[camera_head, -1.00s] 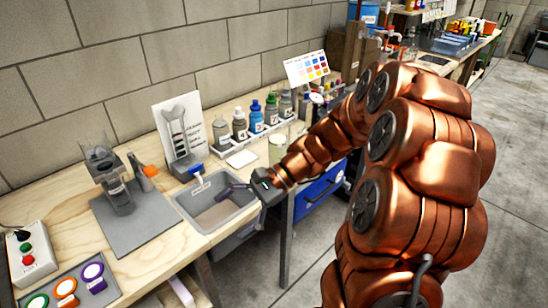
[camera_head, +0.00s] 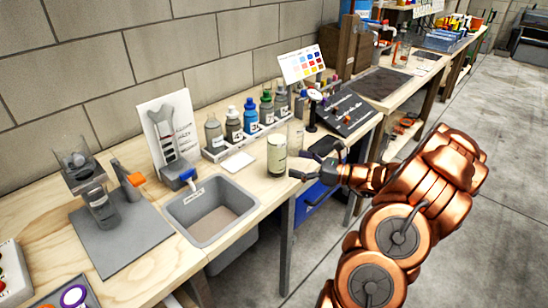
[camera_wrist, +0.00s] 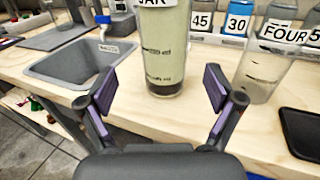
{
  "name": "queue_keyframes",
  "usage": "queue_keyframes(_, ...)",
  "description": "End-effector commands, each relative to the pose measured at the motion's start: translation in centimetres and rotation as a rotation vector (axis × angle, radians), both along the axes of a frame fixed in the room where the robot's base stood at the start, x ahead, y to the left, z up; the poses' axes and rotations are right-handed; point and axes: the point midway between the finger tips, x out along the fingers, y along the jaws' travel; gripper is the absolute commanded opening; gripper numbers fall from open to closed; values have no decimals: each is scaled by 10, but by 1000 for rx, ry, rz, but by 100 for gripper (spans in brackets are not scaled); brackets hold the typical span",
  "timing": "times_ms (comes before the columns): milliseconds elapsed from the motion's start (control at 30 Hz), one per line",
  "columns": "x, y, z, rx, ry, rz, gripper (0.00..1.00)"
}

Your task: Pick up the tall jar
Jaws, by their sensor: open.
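A tall clear jar (camera_head: 276,157) with pale greenish contents stands upright near the front edge of the wooden bench. In the wrist view the jar (camera_wrist: 166,45) carries a label reading "JAR", has a dark layer at its bottom, and its top is cut off. My gripper (camera_head: 303,162) is open and empty, just to the right of the jar at about bench-top height. In the wrist view its two purple-padded fingers (camera_wrist: 160,90) are spread left and right of the jar's line, with the jar centred just ahead and seemingly untouched.
A clear container labelled "FOUR" (camera_wrist: 262,72) stands close to the right finger's side. A grey sink basin (camera_head: 212,213) lies left of the jar. Several dropper bottles (camera_head: 250,116) stand in a rack behind. A white tile (camera_head: 239,161) lies behind-left.

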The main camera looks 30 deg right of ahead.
Motion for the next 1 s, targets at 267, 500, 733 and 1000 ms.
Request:
queue_keyframes(267,21,13,0,1,-1,1,91)
queue_keyframes(500,49,29,-3,0,1,5,91)
queue_keyframes(733,63,39,-3,0,0,4,91)
queue_keyframes(1000,63,39,-3,-1,-1,3,85)
